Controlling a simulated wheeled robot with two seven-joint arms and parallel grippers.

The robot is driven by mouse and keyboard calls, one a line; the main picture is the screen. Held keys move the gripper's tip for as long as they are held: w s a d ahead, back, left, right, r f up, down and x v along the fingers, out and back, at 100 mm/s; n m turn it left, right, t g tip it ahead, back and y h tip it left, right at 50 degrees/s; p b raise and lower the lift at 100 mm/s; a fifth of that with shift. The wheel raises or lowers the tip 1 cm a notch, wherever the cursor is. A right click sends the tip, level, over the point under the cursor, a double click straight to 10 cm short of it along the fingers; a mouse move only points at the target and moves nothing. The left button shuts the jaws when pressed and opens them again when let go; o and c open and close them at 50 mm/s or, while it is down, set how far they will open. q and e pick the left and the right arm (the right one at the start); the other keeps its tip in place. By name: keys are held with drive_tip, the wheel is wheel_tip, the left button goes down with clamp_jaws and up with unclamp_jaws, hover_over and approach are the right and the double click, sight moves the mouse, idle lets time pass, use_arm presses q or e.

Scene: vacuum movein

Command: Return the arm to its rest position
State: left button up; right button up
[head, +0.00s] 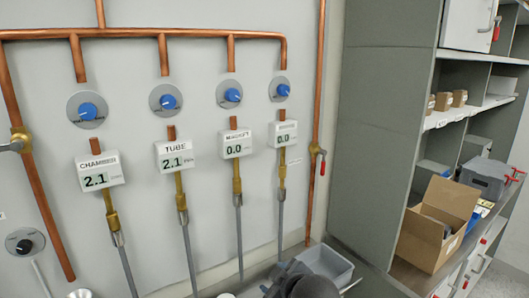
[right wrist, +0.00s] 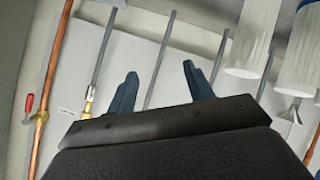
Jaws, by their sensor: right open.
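My right gripper (right wrist: 160,75) shows in the right wrist view with its two dark blue fingers apart and nothing between them. Behind the fingers are the pale wall panel and several thin grey tubes (right wrist: 158,62). A dark part of my right arm (head: 308,285) shows at the bottom of the head view, low in front of the wall. My left gripper is in neither view.
The wall carries blue knobs (head: 88,111), copper pipes (head: 150,33) and displays, including chamber (head: 97,180) at 2.1. A grey bin (head: 328,264) is beside my arm. Right, shelves hold an open cardboard box (head: 432,240). Pale ribbed cylinders (right wrist: 252,40) are right of my fingers.

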drive_tip(key=s+d+f+m+g+h, duration=0.1)
drive_tip(key=s+d+f+m+g, duration=0.15)
drive_tip(key=s+d+f, duration=0.5)
drive_tip(key=s+d+f+m+g+h, duration=0.2)
drive_tip(key=s+d+f+m, duration=0.25)
drive_tip(key=s+f, duration=0.6)
drive_tip(key=s+d+f+m+g+h, duration=0.1)
drive_tip(key=s+d+f+m+g, duration=0.15)
drive_tip(key=s+d+f, duration=0.55)
drive_tip(key=s+a+f, duration=0.1)
drive_tip(key=s+f, duration=0.1)
drive_tip(key=f, duration=1)
drive_tip(key=s+a+f+g, duration=0.1)
drive_tip(key=s+a+f, duration=0.1)
drive_tip(key=f, duration=1.1)
drive_tip(key=s+a+f+g, duration=0.1)
drive_tip(key=s+a+f, duration=0.1)
drive_tip(key=f, duration=1.1)
drive_tip(key=shift+f, duration=0.1)
idle(0.4)
idle(1.0)
